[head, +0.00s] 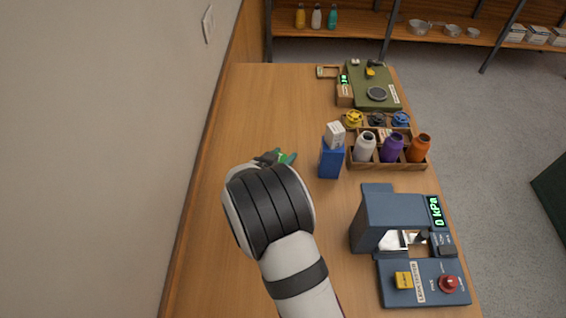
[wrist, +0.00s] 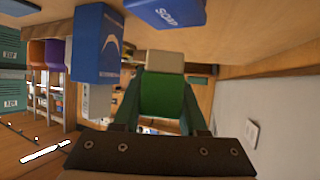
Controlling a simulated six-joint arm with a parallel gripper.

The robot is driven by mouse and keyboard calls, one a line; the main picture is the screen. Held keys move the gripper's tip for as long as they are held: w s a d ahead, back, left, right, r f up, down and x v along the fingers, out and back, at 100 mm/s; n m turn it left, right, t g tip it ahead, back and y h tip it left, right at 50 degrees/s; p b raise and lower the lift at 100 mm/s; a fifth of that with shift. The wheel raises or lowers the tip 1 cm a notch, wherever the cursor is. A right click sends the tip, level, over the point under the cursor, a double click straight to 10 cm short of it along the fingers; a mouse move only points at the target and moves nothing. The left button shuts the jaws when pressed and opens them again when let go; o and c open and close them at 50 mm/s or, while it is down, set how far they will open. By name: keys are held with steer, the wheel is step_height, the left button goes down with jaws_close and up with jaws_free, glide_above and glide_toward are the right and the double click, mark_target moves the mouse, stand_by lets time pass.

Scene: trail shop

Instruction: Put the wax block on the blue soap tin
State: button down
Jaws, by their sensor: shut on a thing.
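My gripper (head: 276,158) is mostly hidden behind my wrist in the head view. In the wrist view my gripper (wrist: 162,105) is shut on a green block with a cream end, which I take to be the wax block (wrist: 163,95); a bit of green (head: 289,157) shows in the head view. The blue soap tin (wrist: 165,12), marked SOAP, lies on the table at the top edge of the wrist view, partly cut off. The held block appears apart from it. The tin is hidden behind my arm in the head view.
A blue carton (head: 330,160) with a white box (head: 335,134) on top stands right of my gripper. A wooden rack (head: 388,166) of bottles and a blue-grey press (head: 385,218) stand farther right. A wall (head: 110,150) borders the table's left; the far-left tabletop (head: 270,105) is clear.

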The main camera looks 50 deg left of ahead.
steer(key=shift+f, duration=1.5)
steer(key=shift+c, duration=2.2)
jaws_free()
steer(key=shift+f, duration=0.1)
